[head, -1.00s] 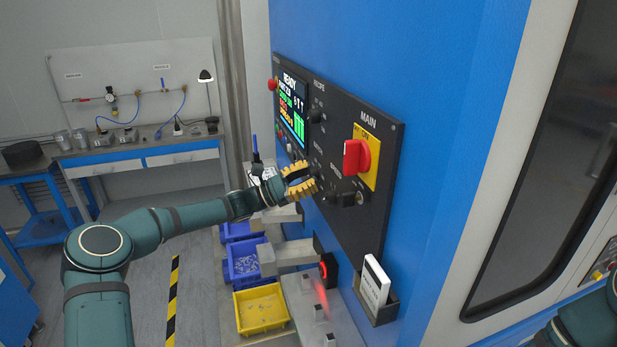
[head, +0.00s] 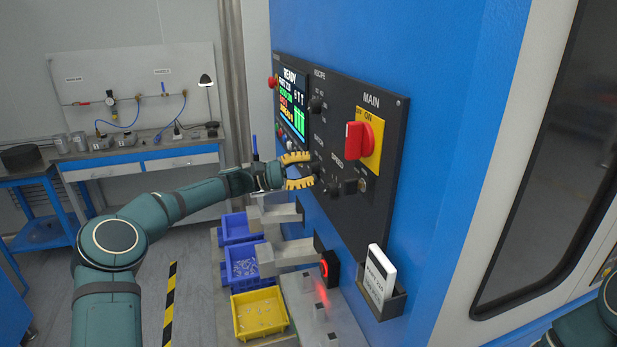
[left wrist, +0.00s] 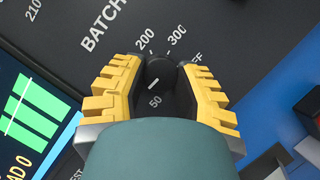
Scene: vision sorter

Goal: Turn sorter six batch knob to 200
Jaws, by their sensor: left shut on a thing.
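The black round batch knob (left wrist: 161,70) sits on the dark control panel (head: 352,219), with BATCH lettering beside it in the left wrist view. Labels 200, 300, a partly covered OFF and 50 show around it. A white pointer mark on the knob points to the lower left, near the 50 side; labels behind the left finger are hidden. My left gripper (head: 305,168) is at the panel, its yellow fingers on either side of the knob, shut on it; they also show in the left wrist view (left wrist: 160,65). My right gripper is out of view.
A red main switch (head: 358,142), a speed knob (head: 349,187) and a recipe knob (head: 317,104) stand out near my left gripper. The screen (head: 292,107) reads READY. A card holder (head: 392,303) and a yellow bin (head: 259,313) are below.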

